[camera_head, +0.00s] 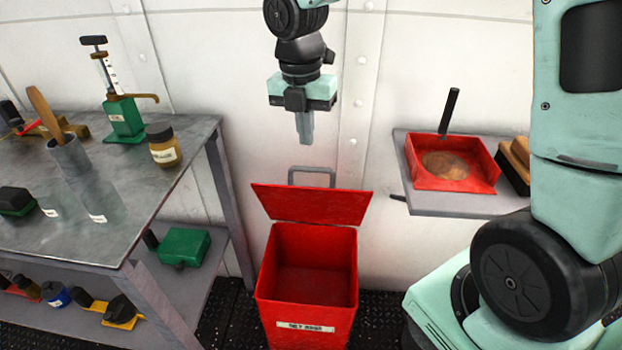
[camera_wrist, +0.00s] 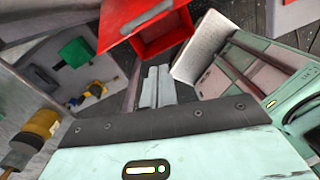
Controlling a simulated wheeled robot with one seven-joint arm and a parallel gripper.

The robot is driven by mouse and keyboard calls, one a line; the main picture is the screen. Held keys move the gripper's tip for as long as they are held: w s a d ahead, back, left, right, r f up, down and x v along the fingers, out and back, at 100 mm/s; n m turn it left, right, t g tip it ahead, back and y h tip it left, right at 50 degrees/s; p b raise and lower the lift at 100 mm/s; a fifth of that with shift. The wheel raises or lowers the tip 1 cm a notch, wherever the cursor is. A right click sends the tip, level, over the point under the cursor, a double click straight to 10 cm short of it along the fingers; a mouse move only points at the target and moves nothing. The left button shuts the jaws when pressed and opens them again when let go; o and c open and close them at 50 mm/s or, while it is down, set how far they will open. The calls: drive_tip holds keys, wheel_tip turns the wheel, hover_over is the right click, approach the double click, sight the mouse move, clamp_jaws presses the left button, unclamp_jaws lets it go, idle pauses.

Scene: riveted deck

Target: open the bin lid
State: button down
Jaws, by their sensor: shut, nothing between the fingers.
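The red bin (camera_head: 308,312) stands on the dark floor with its mouth uncovered, and its inside looks empty. Its red lid (camera_head: 312,205) is raised and tilted back at the rear rim, with a grey bar handle (camera_head: 312,172) at its top edge. My gripper (camera_head: 305,140) is shut and empty, pointing down above the lid and apart from the handle. In the wrist view my shut fingers (camera_wrist: 157,72) point toward the bin, and part of the red lid (camera_wrist: 128,22) shows beyond them.
A metal table (camera_head: 110,215) with a green pump (camera_head: 124,120), a jar (camera_head: 163,146) and tools stands at left. A lower shelf holds several items. A wall shelf (camera_head: 455,203) at right carries a red dustpan (camera_head: 455,165) and a brush. The riveted wall is close behind the bin.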

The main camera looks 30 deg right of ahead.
sight(311, 169)
drive_tip(key=f+n+b, duration=0.1)
drive_tip(key=f, duration=0.2)
drive_tip(key=d+f+n+b, duration=0.1)
drive_tip(key=f, duration=0.3)
drive_tip(key=w+f+t+b, duration=0.1)
drive_tip(key=f, duration=0.2)
drive_tip(key=shift+d+f+n+b, duration=0.3)
drive_tip(key=shift+d+n+b, duration=0.05)
drive_tip(key=shift+n+b, duration=0.05)
drive_tip(key=shift+w+d+f, duration=0.1)
drive_tip(key=shift+w+d, duration=0.3)
drive_tip(key=shift+w, duration=0.15)
drive_tip(key=shift+w+d+r+p, duration=0.1)
drive_tip(key=shift+w+r+p, duration=0.15)
drive_tip(key=shift+p, duration=0.1)
drive_tip(key=w+d+r+p, duration=0.1)
drive_tip(key=w+d+p, duration=0.4)
drive_tip(key=w+p, duration=0.1)
drive_tip(key=shift+w+r+p, duration=0.35)
drive_tip(key=shift+w+p, duration=0.05)
drive_tip(key=shift+p, duration=0.15)
